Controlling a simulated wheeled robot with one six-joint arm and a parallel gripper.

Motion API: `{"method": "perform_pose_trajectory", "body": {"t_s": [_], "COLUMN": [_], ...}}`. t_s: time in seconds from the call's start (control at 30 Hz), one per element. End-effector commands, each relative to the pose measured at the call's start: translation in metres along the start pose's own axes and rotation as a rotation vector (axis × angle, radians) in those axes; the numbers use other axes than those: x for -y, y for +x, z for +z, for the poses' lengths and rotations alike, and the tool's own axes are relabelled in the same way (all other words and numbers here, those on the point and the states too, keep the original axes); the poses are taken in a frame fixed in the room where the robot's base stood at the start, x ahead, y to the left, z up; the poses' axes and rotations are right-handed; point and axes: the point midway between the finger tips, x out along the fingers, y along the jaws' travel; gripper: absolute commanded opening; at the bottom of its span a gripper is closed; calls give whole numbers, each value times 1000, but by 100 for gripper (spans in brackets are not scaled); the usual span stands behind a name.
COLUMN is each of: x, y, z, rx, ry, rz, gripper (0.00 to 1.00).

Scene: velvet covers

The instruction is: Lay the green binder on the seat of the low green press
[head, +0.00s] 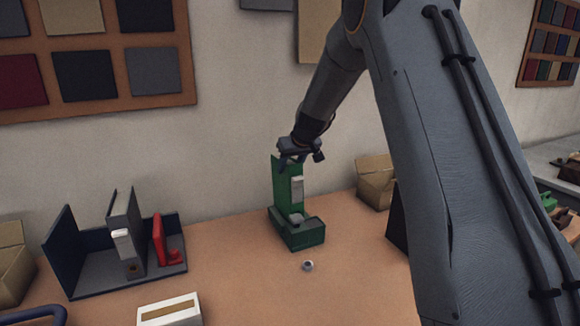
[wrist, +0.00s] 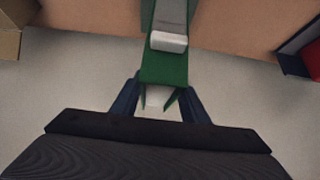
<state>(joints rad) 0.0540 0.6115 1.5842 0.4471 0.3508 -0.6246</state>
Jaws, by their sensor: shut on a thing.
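The green binder (head: 288,182) stands upright with a white label on its spine. My gripper (head: 292,160) is shut on its top edge from above. The low green press (head: 305,236) sits on the table directly under the binder. The binder's lower end is at the press, behind its raised front part; I cannot tell whether it touches the seat. A small light grey piece shows at the binder's foot.
A navy holder (head: 88,284) with a grey binder (head: 127,232) and a red piece (head: 159,240) stands at the left. A small round grey object (head: 308,265) lies before the press. A cardboard box (head: 375,183) stands behind right. A white box (head: 168,309) is at the front.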

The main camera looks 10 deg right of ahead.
Motion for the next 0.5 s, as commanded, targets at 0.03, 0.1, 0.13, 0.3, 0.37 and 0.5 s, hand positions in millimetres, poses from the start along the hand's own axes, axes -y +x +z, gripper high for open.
{"method": "perform_pose_trajectory", "body": {"t_s": [0.03,0.1,0.13,0.3,0.37,0.5], "x": [0,0,0,0,0,0], "y": [-1,-1,-1,0,0,-2], "z": [-1,-1,-1,-1,0,0], "rx": [-2,-2,-2,-1,-1,1], "ry": [0,0,0,0,0,0], "rz": [1,1,1,0,0,0], "gripper": [0,52,57,62,62,62]}}
